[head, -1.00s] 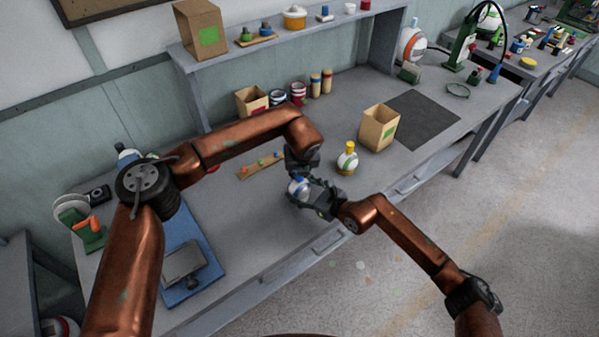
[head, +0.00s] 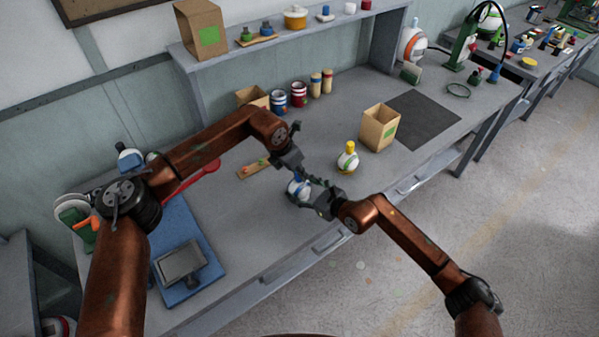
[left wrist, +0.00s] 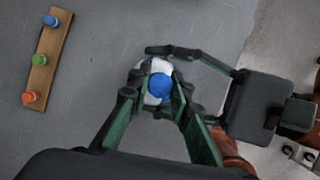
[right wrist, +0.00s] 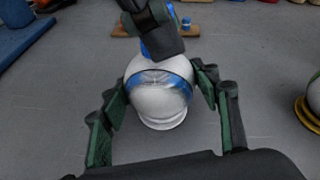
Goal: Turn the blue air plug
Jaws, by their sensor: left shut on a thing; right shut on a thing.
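A white ball with a blue band (head: 294,192) stands upright on the bench, its blue air plug on top. The plug (left wrist: 160,87) shows between the left fingers in the left wrist view. My left gripper (head: 300,178) reaches down from above and is shut on the plug. My right gripper (head: 313,192) comes from the right and is shut on the ball's sides. The ball (right wrist: 160,104) sits between the right fingers in the right wrist view, where the left gripper (right wrist: 152,45) hides most of the plug.
A wooden strip (left wrist: 43,62) with coloured plugs lies left of the ball. A ball with a yellow plug (head: 347,161) and a cardboard box (head: 378,128) stand to the right. A blue press base (head: 205,250) with a red lever (head: 195,181) is at left. Bench front is clear.

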